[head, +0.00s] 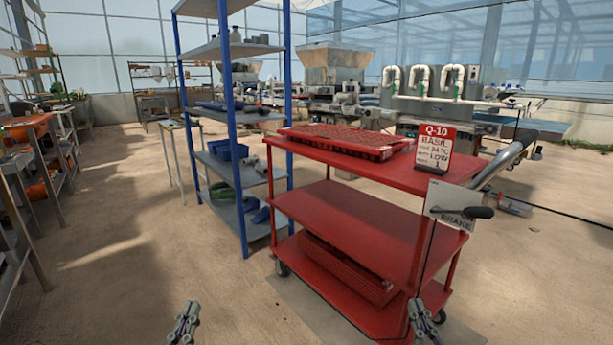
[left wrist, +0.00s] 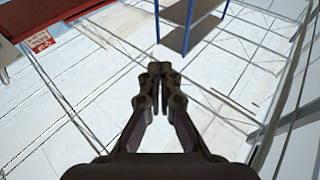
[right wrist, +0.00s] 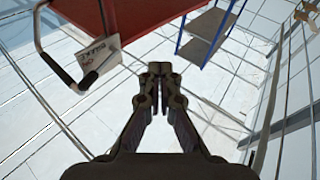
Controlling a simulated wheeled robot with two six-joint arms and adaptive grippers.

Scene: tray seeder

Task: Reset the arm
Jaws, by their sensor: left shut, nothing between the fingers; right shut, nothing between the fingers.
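My left gripper (head: 186,318) is at the bottom of the head view, left of the red cart. It is shut and empty, and its fingertips meet in the left wrist view (left wrist: 158,72). My right gripper (head: 417,312) is at the bottom right of the head view, in front of the cart's near end. It is also shut and empty in the right wrist view (right wrist: 158,72). Neither gripper holds anything. Whether the right gripper is clear of the cart's near post is hard to tell in the head view.
A red cart (head: 340,217) stands ahead with a red seed tray (head: 345,141), a Q-10 sign (head: 435,148) and a brake lever (head: 478,212). A blue-post shelf (head: 238,183) stands behind it. Machinery (head: 335,75) is at the back. Open floor (head: 120,240) lies to the left.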

